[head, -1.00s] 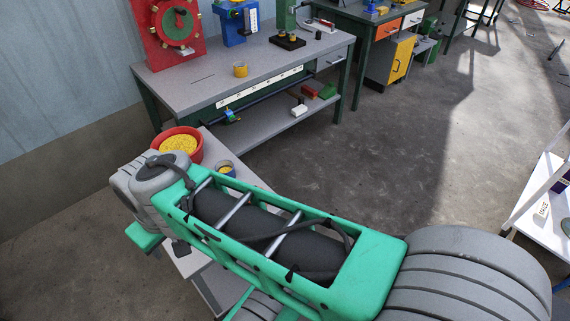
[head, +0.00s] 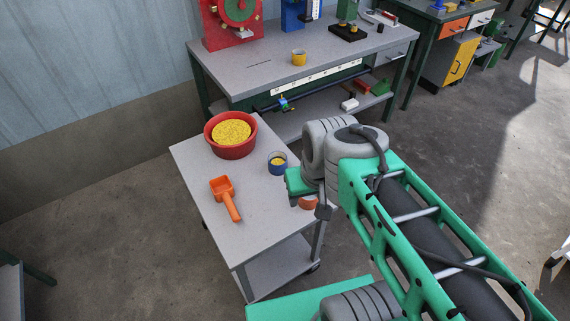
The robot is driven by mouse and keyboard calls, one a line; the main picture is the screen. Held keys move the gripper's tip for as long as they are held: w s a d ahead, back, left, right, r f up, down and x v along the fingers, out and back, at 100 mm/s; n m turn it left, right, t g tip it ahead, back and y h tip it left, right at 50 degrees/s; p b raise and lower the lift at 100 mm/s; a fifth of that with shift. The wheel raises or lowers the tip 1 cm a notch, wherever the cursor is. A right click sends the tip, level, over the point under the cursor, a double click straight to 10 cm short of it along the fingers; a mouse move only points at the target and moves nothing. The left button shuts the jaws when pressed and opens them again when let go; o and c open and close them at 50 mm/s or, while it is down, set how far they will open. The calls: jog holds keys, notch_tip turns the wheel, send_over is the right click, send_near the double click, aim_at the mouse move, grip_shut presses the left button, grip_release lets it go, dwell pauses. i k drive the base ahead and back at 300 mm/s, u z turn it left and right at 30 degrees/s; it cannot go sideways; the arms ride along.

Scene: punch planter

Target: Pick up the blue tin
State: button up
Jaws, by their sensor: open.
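The blue tin (head: 278,164) is a small round blue cup with yellow contents. It stands upright on the grey cart top (head: 252,205), right of the red bowl. My gripper (head: 311,194) is at the end of my green and grey arm, just right of and nearer than the tin in the head view. It is open and apart from the tin. My wrist and arm hide much of the gripper and the right part of the cart. A small orange thing (head: 308,203) shows partly below the gripper; I cannot tell what it is.
A red bowl (head: 247,149) of yellow grains stands behind the tin at left. An orange scoop (head: 225,197) lies on the cart's left part. A workbench (head: 240,72) behind carries a yellow roll (head: 299,58) and red and blue devices. The cart's front top is clear.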

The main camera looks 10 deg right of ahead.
aim_at(278, 159)
jog(key=u, duration=3.85)
jog(key=k, duration=0.75)
jog(key=z, duration=1.1)
